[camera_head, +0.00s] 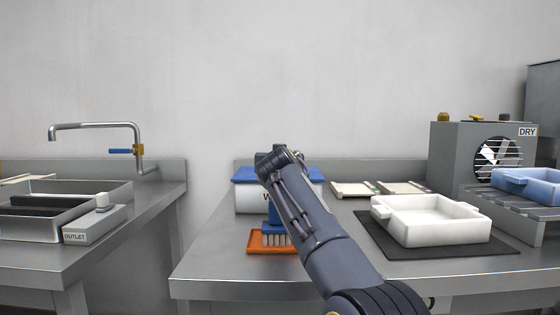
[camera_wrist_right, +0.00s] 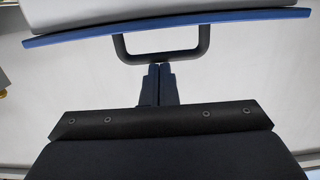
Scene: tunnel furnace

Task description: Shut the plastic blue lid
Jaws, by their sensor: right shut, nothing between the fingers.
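A white bin (camera_head: 250,201) stands at the back left of the right-hand table, its dark lettering mostly covered by my right arm. Its blue lid (camera_head: 243,175) shows on both sides of my arm and looks roughly flat on top of the bin; I cannot tell whether it is fully down. In the right wrist view, the lid's blue edge (camera_wrist_right: 80,35) crosses the top, with a dark U-shaped handle (camera_wrist_right: 190,54) below it. My right gripper (camera_wrist_right: 158,70) is shut and empty, its fingertips close to the handle's bar; contact is unclear. My left gripper is out of view.
A brush (camera_head: 273,237) stands on an orange tray (camera_head: 256,250) in front of the bin. A white square dish (camera_head: 430,222) sits on a dark mat (camera_head: 468,248) to the right. A grey dryer (camera_head: 455,150) stands behind it. A sink table (camera_head: 150,212) is across a gap at left.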

